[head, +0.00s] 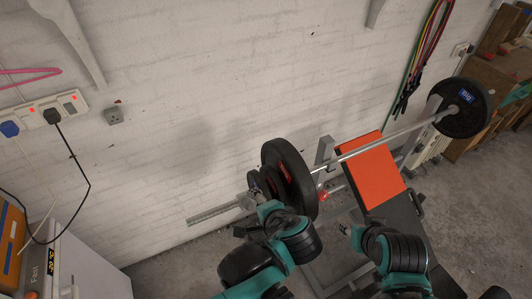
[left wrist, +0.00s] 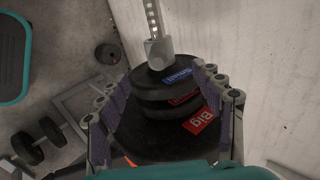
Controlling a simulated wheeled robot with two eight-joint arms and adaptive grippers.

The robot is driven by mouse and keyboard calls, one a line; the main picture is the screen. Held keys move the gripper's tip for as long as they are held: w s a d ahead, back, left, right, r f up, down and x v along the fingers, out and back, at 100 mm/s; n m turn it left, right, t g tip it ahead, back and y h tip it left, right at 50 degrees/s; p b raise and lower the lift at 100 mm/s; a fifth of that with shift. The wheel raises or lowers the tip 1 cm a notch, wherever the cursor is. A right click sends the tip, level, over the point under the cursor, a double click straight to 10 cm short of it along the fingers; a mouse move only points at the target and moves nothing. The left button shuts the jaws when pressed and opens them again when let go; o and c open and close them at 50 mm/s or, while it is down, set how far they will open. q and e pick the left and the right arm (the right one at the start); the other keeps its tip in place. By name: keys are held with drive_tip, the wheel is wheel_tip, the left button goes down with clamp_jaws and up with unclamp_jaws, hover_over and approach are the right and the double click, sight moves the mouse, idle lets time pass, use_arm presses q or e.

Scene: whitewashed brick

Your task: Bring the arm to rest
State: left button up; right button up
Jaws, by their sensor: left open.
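My left gripper (head: 250,205) is at the left end of a barbell, beside its stack of black plates (head: 291,178). In the left wrist view the same gripper (left wrist: 158,85) is open, with its fingers apart on either side of the plates. These carry a blue "Small" label (left wrist: 177,77) and a red "Big" label (left wrist: 198,121). Nothing is visibly clamped; whether the fingers touch the plates I cannot tell. My right gripper (head: 346,230) is low in front of the bench, partly hidden by its own arm, and its opening is unclear.
The barbell bar (head: 392,136) runs to a plate (head: 463,107) at the right, above a bench with an orange pad (head: 369,172). A white brick wall (head: 200,110) stands close behind. A dumbbell (left wrist: 37,143) lies on the floor in the left wrist view.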

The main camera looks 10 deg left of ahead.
use_arm(q)
drive_tip(key=shift+a, duration=0.1)
drive_tip(key=s+a+f+n+h+b, duration=0.2)
drive_tip(key=a+n+h, duration=0.3)
drive_tip(key=a+n, duration=0.5)
drive_tip(key=shift+s+f+n+b, duration=0.4)
drive_tip(key=shift+f+n+b, duration=0.25)
drive_tip(key=shift+b, duration=0.25)
idle(1.1)
